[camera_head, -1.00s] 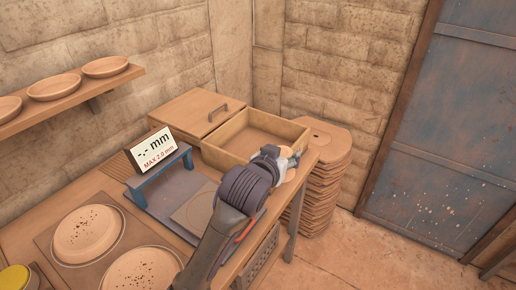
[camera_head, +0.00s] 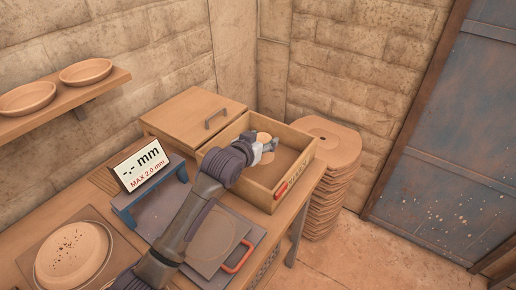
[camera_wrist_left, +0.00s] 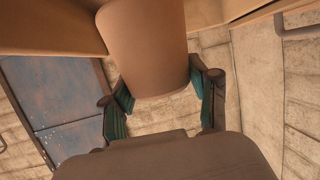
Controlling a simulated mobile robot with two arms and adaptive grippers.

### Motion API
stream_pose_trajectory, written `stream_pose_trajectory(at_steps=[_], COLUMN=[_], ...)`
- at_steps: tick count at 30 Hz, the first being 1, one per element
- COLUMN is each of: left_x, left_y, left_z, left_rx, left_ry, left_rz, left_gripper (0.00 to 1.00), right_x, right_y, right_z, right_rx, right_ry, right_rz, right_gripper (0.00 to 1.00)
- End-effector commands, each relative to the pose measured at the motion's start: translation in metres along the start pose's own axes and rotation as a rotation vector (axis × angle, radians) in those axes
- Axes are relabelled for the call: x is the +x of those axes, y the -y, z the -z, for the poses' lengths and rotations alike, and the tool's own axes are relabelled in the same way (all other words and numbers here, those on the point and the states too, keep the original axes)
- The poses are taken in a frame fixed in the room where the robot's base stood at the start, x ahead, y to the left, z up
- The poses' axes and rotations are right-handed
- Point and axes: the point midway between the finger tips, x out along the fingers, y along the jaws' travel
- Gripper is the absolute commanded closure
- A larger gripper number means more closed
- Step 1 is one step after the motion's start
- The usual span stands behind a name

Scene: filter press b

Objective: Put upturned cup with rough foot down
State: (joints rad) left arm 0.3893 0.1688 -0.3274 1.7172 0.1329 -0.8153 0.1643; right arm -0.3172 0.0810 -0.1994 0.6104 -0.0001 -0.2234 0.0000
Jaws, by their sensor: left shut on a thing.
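The cup (camera_wrist_left: 145,45) is a plain terracotta-coloured vessel, large in the left wrist view between my left fingers. In the head view only small parts of the cup (camera_head: 263,137) show around the fingers. My left gripper (camera_head: 268,148) is shut on it, over the open wooden box (camera_head: 299,178). I cannot tell whether the cup touches the box floor. The cup's foot is not clear to see. My right gripper is in neither view.
A closed wooden box with a handle (camera_head: 190,115) stands left of the open one. A gauge sign (camera_head: 140,163), a grey plate with a red handle (camera_head: 238,257) and a speckled clay piece (camera_head: 72,255) are on the bench. Stacked slabs (camera_head: 330,165) stand at right.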

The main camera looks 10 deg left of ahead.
Motion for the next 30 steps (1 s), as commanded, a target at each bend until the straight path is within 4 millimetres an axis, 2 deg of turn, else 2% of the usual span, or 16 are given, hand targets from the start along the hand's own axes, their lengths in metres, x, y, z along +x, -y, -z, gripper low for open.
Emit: stream_pose_trajectory(at_steps=[3,7,12,15,21,30], left_x=[0.006,0.01,0.018,0.021,0.022,0.024], left_y=[0.013,0.017,0.016,0.016,0.016,0.016], left_z=[-0.005,-0.012,-0.036,-0.044,-0.045,-0.052], left_rx=[0.002,-0.001,-0.001,0.0,0.001,0.0], left_ry=[-0.001,0.0,0.002,-0.001,-0.003,-0.003], left_rz=[0.0,-0.001,-0.001,-0.001,-0.002,-0.002], left_gripper=[0.79,0.79,0.79,0.79,0.79,0.79], right_x=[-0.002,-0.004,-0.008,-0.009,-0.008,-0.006], right_y=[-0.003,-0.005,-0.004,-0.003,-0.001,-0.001], right_z=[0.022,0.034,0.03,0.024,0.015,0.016], right_rx=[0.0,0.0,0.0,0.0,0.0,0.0], right_ry=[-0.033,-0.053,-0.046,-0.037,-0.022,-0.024], right_rz=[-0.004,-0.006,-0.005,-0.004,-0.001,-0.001], right_gripper=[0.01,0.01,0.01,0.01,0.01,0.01])
